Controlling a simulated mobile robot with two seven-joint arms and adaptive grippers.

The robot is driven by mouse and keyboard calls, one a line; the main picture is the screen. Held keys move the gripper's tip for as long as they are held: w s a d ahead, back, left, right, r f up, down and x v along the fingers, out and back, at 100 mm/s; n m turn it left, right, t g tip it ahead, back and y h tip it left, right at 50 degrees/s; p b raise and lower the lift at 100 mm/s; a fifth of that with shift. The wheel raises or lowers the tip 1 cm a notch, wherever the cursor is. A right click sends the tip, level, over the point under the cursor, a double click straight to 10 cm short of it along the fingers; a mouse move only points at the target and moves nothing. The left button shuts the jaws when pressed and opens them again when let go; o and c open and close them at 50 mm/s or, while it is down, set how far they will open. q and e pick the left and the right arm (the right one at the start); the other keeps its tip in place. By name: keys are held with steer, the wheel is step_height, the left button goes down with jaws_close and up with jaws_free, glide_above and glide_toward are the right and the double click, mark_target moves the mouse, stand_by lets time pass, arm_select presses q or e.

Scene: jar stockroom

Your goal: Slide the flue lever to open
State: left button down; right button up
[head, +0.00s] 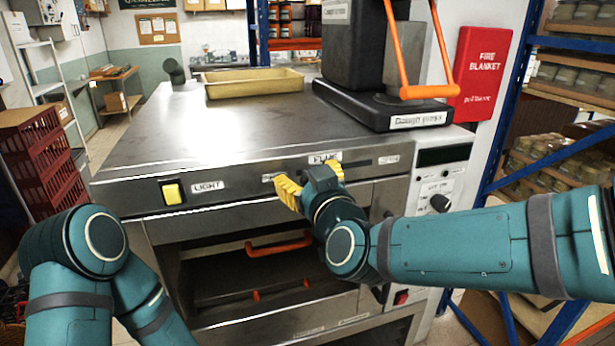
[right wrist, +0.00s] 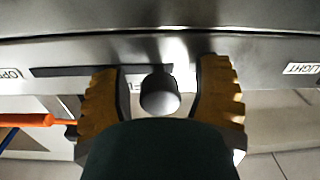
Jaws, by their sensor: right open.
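The flue lever's dark round knob (right wrist: 160,93) shows in the right wrist view, between the two yellow fingers of my right gripper (right wrist: 159,98). The fingers are spread, with a gap on each side of the knob. A dark slot (right wrist: 75,71) runs left from the knob toward a partly seen "OP..." label (right wrist: 11,74). In the head view my right gripper (head: 309,182) is at the oven's front panel, below the FLUE label (head: 324,157), and hides the knob. The slot's free part (head: 358,164) lies right of the gripper. My left gripper is out of view.
The steel oven (head: 230,125) carries a shallow tray (head: 253,84) and a dough press (head: 390,105) on top. A yellow light switch (head: 172,193) is on the panel's left. An orange handle (head: 279,244) sits below my right gripper. A control dial (head: 441,203) is at the right.

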jaws_close()
steer(key=shift+w+a+f, duration=0.1)
steer(key=shift+w, duration=0.05)
